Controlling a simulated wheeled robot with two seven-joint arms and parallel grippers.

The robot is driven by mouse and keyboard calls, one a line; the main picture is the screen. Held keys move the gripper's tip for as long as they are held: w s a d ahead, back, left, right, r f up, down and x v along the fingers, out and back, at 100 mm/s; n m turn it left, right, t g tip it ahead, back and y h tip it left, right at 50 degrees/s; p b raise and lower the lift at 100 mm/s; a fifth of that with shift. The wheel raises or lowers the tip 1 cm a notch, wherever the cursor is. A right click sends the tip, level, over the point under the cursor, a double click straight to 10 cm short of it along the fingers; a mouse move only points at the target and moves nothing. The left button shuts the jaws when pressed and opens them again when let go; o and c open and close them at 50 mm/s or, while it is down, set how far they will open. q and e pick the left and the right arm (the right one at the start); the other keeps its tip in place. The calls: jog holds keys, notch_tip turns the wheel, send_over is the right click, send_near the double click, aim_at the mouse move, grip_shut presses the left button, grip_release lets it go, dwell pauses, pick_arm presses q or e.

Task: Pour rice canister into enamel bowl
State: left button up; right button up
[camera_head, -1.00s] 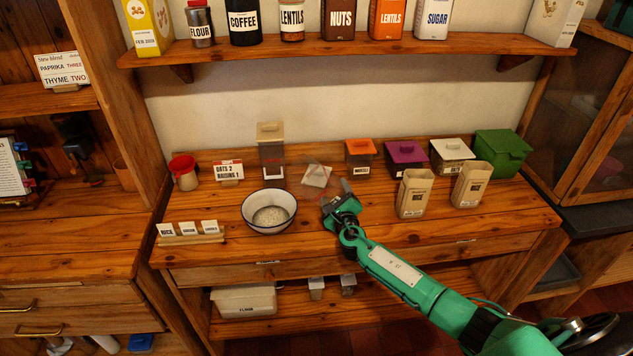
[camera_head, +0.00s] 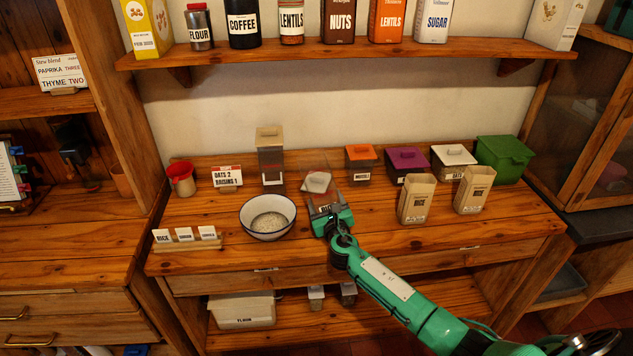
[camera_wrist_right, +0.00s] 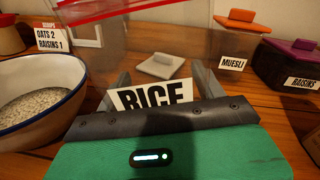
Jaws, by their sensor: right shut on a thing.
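The clear rice canister (camera_head: 319,165) has a red rim and a RICE label. It also shows in the wrist view (camera_wrist_right: 152,95), where its walls are see-through and I see no grains in the visible part. My right gripper (camera_head: 326,204) is shut around the canister, which stands about upright right of the bowl. The white enamel bowl (camera_head: 267,233) with a dark blue rim holds pale grains; it shows at the left of the wrist view (camera_wrist_right: 42,125). A pale square lid (camera_wrist_right: 160,66) lies on the table behind the canister. My left gripper is not in view.
A tall tan-lidded canister (camera_head: 271,163) stands behind the bowl. Orange-lidded muesli (camera_head: 361,165), purple-lidded (camera_head: 408,161) and green (camera_head: 503,154) containers line the back. Two paper bags (camera_head: 417,200) (camera_head: 475,190) stand at right. A card rack (camera_head: 188,245) sits front left.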

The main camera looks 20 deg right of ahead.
jog(key=d+r+m, duration=0.1)
jog(key=d+r+m+p, duration=0.1)
jog(key=d, duration=0.1)
jog(key=s+d+r, duration=0.1)
jog(key=d, duration=0.1)
jog(key=shift+m, duration=0.4)
